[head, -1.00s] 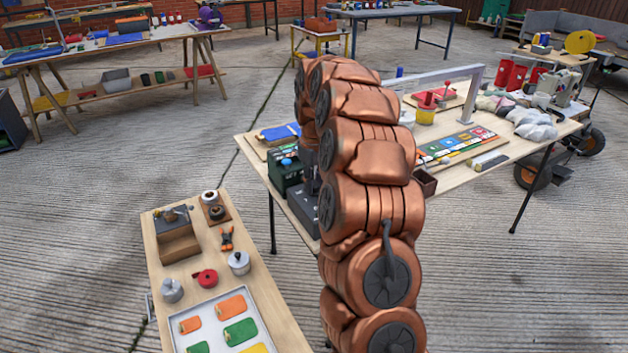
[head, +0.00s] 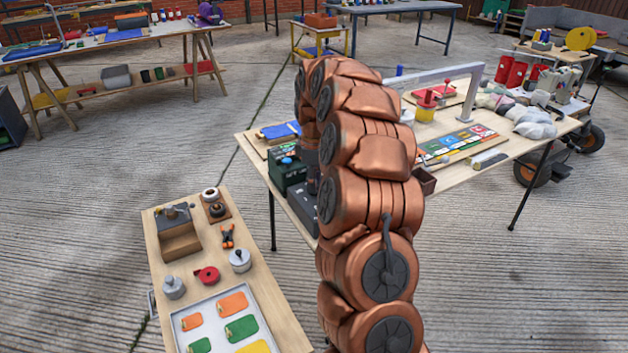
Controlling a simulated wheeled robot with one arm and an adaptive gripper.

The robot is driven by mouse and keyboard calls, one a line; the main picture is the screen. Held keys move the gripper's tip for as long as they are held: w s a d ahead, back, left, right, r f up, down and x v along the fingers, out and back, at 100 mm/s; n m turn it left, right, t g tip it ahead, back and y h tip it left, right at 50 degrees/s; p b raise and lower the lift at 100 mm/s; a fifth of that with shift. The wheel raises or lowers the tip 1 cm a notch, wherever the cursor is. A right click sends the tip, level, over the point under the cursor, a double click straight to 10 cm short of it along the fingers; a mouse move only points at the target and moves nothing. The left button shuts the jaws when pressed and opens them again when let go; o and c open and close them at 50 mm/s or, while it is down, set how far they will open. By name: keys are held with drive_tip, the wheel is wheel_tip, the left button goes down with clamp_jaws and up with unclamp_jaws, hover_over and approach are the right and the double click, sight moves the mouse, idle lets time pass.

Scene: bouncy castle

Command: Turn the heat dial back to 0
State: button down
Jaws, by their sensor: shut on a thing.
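My arm rises in front of the camera and bends over toward the work table (head: 460,180). My gripper (head: 313,185) is a dark shape just left of my arm, low over a dark grey box (head: 301,208) at the table's left end. My arm covers much of it, and its fingertips are hard to make out. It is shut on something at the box. The heat dial itself is hidden behind my gripper and arm, so its setting cannot be read.
A dark green box (head: 286,172) with a blue part stands close behind the grey box. A blue item (head: 280,131) lies farther back. A low bench (head: 270,290) with a pot, red tape and a tray stands at the left front. Concrete floor lies between.

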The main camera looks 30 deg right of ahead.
drive_tip(key=c, duration=0.8)
unclamp_jaws()
drive_tip(key=shift+r, duration=0.1)
drive_tip(key=shift+r, duration=5.9)
